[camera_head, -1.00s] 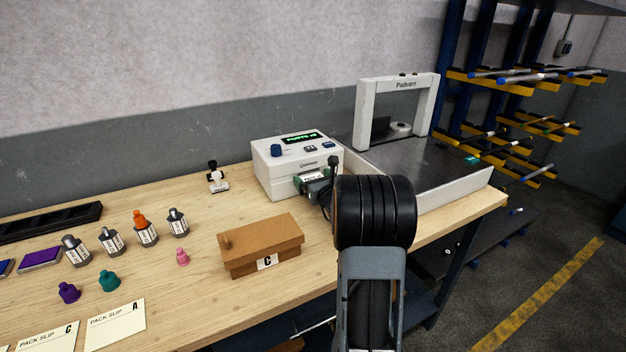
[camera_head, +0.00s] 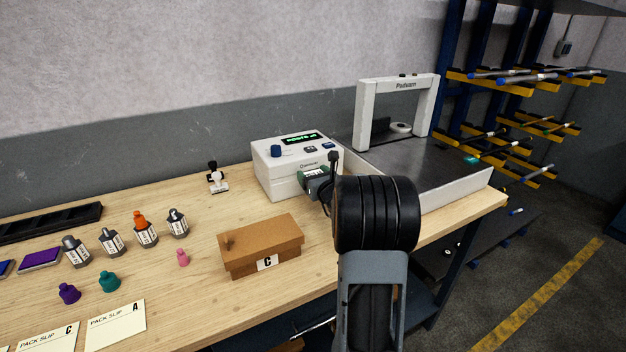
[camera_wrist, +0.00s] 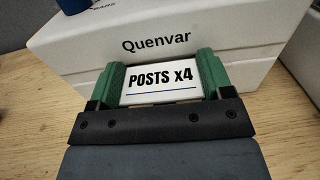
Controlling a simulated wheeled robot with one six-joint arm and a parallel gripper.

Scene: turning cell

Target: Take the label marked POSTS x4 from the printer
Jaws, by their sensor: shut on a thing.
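The white label printer (camera_head: 280,178), marked Quenvar, stands on the bench with a lit green display (camera_head: 301,139) that appears to read POSTS x4. It also shows behind my gripper in the wrist view (camera_wrist: 235,48). My gripper (camera_wrist: 163,82) has green fingers and is shut on the label (camera_wrist: 160,84), a white tag printed POSTS x4, held by its left and right sides. In the head view my gripper (camera_head: 316,176) is just in front of the printer's front face. Whether the label still touches the printer is hard to tell.
A cardboard box (camera_head: 262,247) marked C sits in front of the printer. A strapping machine (camera_head: 405,150) marked Padvarn stands to the right. Several bottles, caps, a stamp (camera_head: 216,178) and pack slips (camera_head: 115,325) lie to the left. Bench between stamp and box is clear.

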